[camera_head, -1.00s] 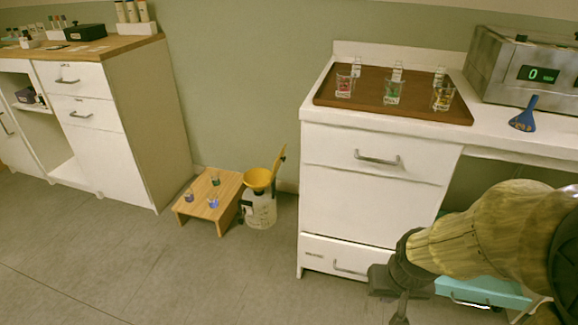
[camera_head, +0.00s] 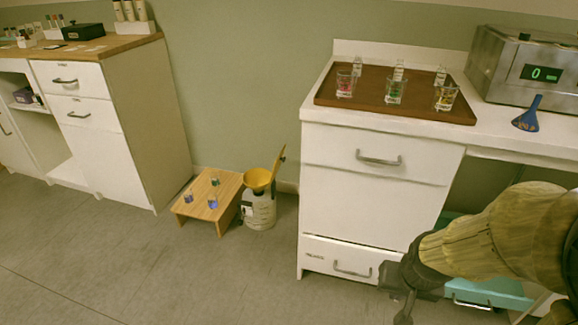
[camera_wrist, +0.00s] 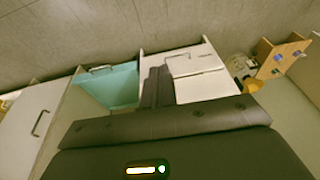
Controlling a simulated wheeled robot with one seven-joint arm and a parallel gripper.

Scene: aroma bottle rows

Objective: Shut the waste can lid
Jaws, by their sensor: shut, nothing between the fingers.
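The waste can (camera_head: 260,211) is a whitish jug on the floor with a yellow funnel (camera_head: 257,178) in its mouth. Its yellow lid (camera_head: 279,160) stands raised and tilted at the right rear of the funnel, so the can is open. The can also shows small at the upper right of the wrist view (camera_wrist: 239,65). My gripper (camera_head: 404,306) is at the lower right of the head view, in front of the white cabinet and well apart from the can. Its fingers are together and empty in the wrist view (camera_wrist: 157,78).
A low wooden stool (camera_head: 226,187) with small blue and green vessels stands against the can's left side. The white cabinet (camera_head: 370,190) stands to its right, with a brown tray (camera_head: 420,103) of glasses on top. A teal drawer (camera_head: 487,291) is near my arm. Floor in front is clear.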

